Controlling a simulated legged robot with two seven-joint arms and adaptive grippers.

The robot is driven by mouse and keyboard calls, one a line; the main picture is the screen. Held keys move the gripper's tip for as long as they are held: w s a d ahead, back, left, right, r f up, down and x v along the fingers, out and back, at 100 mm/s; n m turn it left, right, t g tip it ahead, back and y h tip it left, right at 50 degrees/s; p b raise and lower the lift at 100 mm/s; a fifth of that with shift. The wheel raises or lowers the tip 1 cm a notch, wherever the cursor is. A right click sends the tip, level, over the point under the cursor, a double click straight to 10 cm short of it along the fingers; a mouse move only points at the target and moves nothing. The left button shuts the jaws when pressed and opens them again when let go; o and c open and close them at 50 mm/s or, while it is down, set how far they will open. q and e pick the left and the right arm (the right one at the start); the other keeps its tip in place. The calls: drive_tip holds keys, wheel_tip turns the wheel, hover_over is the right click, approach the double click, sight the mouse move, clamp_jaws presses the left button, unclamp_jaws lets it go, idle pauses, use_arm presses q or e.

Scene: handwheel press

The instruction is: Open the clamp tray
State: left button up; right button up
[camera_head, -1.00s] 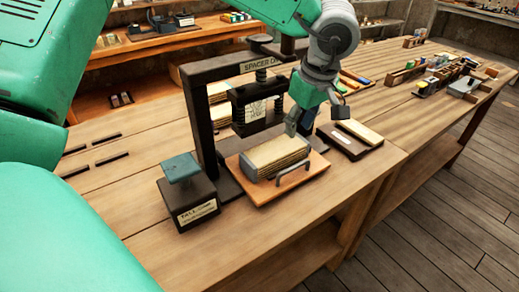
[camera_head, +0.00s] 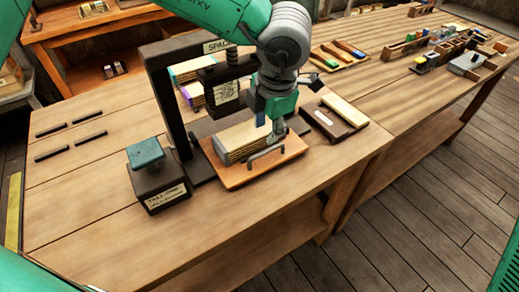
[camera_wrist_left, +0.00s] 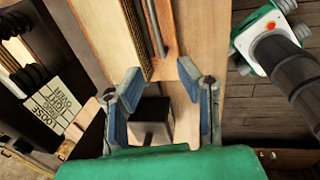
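The clamp tray is an orange-brown board (camera_head: 234,178) under the press, carrying a block of pages (camera_head: 238,140). Its grey metal handle (camera_head: 264,155) stands at its front edge; the handle also shows at the top of the left wrist view (camera_wrist_left: 154,28). My left gripper (camera_head: 272,134) is low over the tray, close to the right end of the handle. In the left wrist view my left gripper (camera_wrist_left: 162,92) has its two blue-padded fingers spread apart, with the handle beyond them, not between them. My right gripper is not in view.
The dark press frame (camera_head: 165,100) with its label plate (camera_head: 227,92) rises behind the tray. A dark block with a teal top (camera_head: 147,154) stands to the left. A dark board with a pale strip (camera_head: 344,111) lies to the right.

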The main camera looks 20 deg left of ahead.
sight(260, 154)
use_arm(q)
drive_tip(key=f, duration=0.3)
drive_tip(key=a+f, duration=0.1)
drive_tip(key=f, duration=0.2)
drive_tip(key=w+a+f, duration=0.1)
drive_tip(key=f, duration=0.2)
drive_tip(key=shift+w+f, duration=0.1)
drive_tip(key=shift+f, duration=0.2)
drive_tip(key=shift+d, duration=0.1)
clamp_jaws()
